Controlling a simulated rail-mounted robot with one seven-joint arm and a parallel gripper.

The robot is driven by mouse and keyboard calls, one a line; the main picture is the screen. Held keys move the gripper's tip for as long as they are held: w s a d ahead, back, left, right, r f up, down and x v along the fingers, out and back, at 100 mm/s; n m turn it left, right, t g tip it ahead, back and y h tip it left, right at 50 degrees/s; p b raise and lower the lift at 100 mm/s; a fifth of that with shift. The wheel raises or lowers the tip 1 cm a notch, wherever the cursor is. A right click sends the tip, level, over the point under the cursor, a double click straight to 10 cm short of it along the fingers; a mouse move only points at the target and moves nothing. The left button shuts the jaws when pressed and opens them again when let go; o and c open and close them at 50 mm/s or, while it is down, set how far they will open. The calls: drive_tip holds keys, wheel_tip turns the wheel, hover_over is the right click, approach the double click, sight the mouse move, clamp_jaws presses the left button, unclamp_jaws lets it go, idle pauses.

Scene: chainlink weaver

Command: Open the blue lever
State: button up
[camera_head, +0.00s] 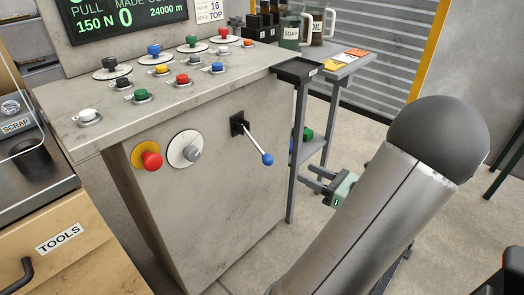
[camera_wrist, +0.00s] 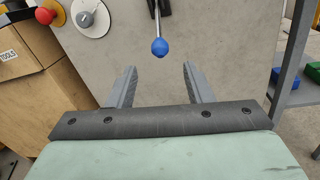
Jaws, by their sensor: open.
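The blue lever is a metal rod with a blue ball knob (camera_head: 267,159), mounted on a black square plate (camera_head: 239,124) on the console's front face. The rod slants down and to the right from the plate in the head view. My gripper (camera_head: 316,180) is to the right of and a little below the knob, apart from it. In the wrist view the blue knob (camera_wrist: 160,47) is ahead of my gripper (camera_wrist: 158,72), midway between the lines of its two fingers. The fingers are spread wide with nothing between them. The rod's upper end is cut off in the wrist view.
A red knob on a yellow disc (camera_head: 152,161) and a grey knob on a white disc (camera_head: 193,153) are left of the lever. The console top (camera_head: 130,90) carries several coloured buttons. A grey shelf stand (camera_head: 299,140) rises to the right. A wooden tool cabinet (camera_head: 70,245) stands at the left.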

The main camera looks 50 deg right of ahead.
sight(264, 153)
drive_tip(key=w+b, duration=0.3)
drive_tip(key=w, duration=1.3)
drive_tip(key=shift+w+a+b, duration=0.15)
drive_tip(key=shift+b, duration=0.2)
clamp_jaws()
drive_tip(key=shift+r, duration=0.1)
